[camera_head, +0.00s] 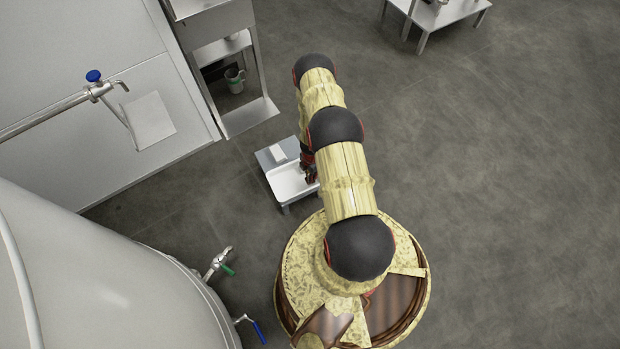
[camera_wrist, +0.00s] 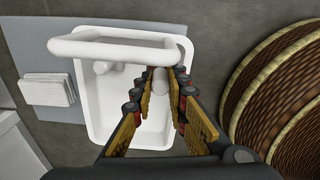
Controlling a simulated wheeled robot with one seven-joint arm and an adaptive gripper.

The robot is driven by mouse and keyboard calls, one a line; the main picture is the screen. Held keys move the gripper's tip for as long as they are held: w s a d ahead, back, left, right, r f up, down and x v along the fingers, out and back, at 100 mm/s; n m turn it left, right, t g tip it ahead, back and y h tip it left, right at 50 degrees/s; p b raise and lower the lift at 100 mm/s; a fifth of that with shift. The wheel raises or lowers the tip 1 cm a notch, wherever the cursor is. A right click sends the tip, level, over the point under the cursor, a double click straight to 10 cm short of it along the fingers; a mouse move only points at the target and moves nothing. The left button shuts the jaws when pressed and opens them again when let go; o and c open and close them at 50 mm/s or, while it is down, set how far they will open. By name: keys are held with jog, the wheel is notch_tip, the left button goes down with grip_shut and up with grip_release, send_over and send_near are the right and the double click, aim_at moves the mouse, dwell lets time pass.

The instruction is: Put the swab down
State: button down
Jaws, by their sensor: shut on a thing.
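My gripper (camera_wrist: 174,76) is over the right part of a white tray (camera_wrist: 92,122) in the wrist view. Its fingers are close together on a white, rounded piece, which I take to be the swab (camera_wrist: 160,80). A long white tubular loop (camera_wrist: 115,53) crosses above the tray's far end, close to the fingertips; I cannot tell whether it joins the held piece. In the head view the tray (camera_head: 291,184) is on a small grey stand, and my arm partly hides the gripper (camera_head: 309,172) at the tray's right side. Contact between swab and tray cannot be told.
A white block or stack (camera_wrist: 47,90) lies on the grey stand top (camera_wrist: 55,39), left of the tray; it shows in the head view too (camera_head: 278,154). A large tank (camera_head: 110,275) with valves stands at lower left. Open floor (camera_head: 500,180) lies to the right.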

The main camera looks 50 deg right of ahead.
jog(key=shift+w+d+f+b, duration=0.1)
jog(key=shift+w+f+b, duration=0.05)
jog(key=shift+f+b, duration=0.7)
jog(key=shift+f, duration=0.95)
jog(key=c, duration=2)
grip_release()
jog(key=shift+c, duration=0.2)
